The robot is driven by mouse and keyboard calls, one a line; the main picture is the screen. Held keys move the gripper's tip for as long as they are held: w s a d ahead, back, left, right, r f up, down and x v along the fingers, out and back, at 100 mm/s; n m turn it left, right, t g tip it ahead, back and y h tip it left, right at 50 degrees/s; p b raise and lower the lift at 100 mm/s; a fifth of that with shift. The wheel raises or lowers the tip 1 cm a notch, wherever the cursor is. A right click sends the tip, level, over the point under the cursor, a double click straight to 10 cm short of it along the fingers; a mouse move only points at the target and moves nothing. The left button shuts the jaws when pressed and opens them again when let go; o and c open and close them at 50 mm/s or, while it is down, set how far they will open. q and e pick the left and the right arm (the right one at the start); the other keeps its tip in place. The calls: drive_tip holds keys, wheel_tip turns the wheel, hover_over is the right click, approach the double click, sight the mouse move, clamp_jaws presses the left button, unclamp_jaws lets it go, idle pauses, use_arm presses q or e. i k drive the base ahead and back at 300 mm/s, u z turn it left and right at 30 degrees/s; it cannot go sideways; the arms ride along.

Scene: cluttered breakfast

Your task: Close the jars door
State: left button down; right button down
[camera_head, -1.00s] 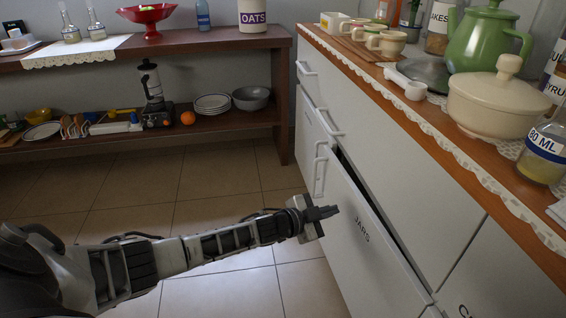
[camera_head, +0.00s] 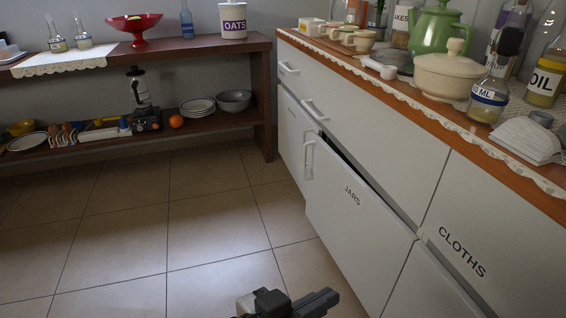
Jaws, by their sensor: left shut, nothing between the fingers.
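The jars door (camera_head: 345,222) is the white panel marked "JARS" in the lower front of the counter. It stands slightly ajar, with a dark gap along its top edge. Its handle (camera_head: 309,160) is at its left upper corner. My left gripper (camera_head: 322,300) is at the bottom of the view, shut and empty. It is in front of the door's lower part and appears apart from it. Most of the left arm is out of view. My right gripper is not in view.
The wooden counter top (camera_head: 400,98) carries a green kettle (camera_head: 432,30), a cream pot (camera_head: 452,75) and bottles. The cloths door (camera_head: 462,252) is to the right. A wooden shelf (camera_head: 262,100) stands at the back left. The tiled floor (camera_head: 150,220) is clear.

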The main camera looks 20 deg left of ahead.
sight(370, 246)
drive_tip(key=u, duration=2.45)
drive_tip(key=i, duration=2.35)
drive_tip(key=z, duration=2.4)
